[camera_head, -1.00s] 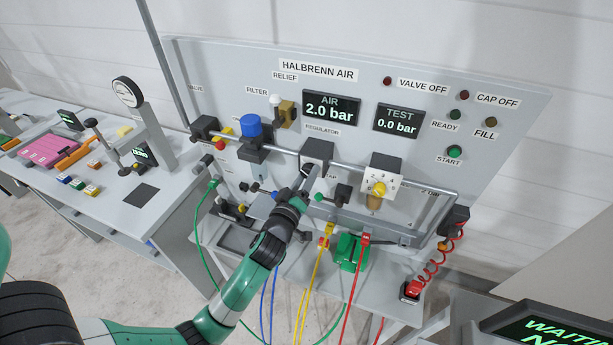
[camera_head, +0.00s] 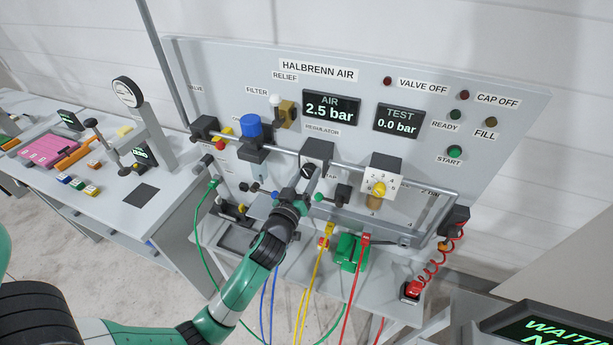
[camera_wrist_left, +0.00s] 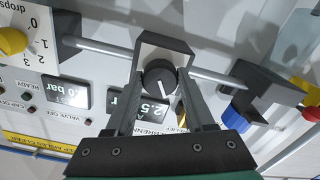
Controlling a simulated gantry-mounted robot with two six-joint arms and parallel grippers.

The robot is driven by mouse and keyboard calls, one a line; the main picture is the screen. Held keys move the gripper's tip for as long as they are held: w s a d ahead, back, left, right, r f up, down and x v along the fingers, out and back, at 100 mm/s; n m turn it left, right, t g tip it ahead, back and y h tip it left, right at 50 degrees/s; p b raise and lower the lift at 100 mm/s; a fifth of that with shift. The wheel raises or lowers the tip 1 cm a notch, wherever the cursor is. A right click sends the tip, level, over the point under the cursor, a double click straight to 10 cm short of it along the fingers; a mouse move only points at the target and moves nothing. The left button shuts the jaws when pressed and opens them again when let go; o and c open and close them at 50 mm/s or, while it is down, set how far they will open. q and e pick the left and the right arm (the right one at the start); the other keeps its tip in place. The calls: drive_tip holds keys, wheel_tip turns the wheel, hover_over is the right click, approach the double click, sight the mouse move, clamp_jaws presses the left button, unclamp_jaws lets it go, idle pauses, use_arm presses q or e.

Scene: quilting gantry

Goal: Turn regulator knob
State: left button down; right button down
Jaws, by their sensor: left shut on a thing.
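The regulator knob (camera_wrist_left: 158,74) is a dark round knob with a white pointer line, on the regulator's dark block (camera_wrist_left: 178,45) under the panel's REGULATOR label. In the head view the block (camera_head: 317,150) sits on the silver pipe. My left gripper (camera_wrist_left: 162,86) is shut on the knob, one finger on each side. In the head view the left gripper (camera_head: 307,178) reaches it from below, hiding part of it. The AIR display (camera_head: 331,107) reads 2.5 bar and the TEST display (camera_head: 399,121) reads 0.0 bar. My right gripper is not in view.
The pipe (camera_head: 347,170) runs across the panel close to the gripper. A blue-topped filter (camera_head: 250,132) stands left of the knob, a numbered yellow dial (camera_head: 379,189) right. Yellow, blue, green and red hoses hang below, near a green block (camera_head: 349,252).

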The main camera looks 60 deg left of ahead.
use_arm(q)
drive_tip(key=m, duration=0.3)
drive_tip(key=m+p, duration=0.1)
drive_tip(key=m, duration=0.2)
drive_tip(key=shift+r+m, duration=0.1)
drive_tip(key=shift+m, duration=0.2)
drive_tip(key=m+p, duration=0.1)
drive_tip(key=m, duration=0.2)
drive_tip(key=shift+m, duration=0.3)
drive_tip(key=m+p, duration=0.1)
drive_tip(key=m, duration=0.2)
drive_tip(key=shift+m, duration=0.3)
drive_tip(key=m+p, duration=0.3)
drive_tip(key=m, duration=0.4)
drive_tip(key=shift+r, duration=0.1)
drive_tip(key=m+p, duration=0.1)
drive_tip(key=m, duration=0.2)
drive_tip(key=shift+m, duration=0.4)
drive_tip(key=shift+m+p, duration=0.4)
drive_tip(key=shift+m, duration=0.8)
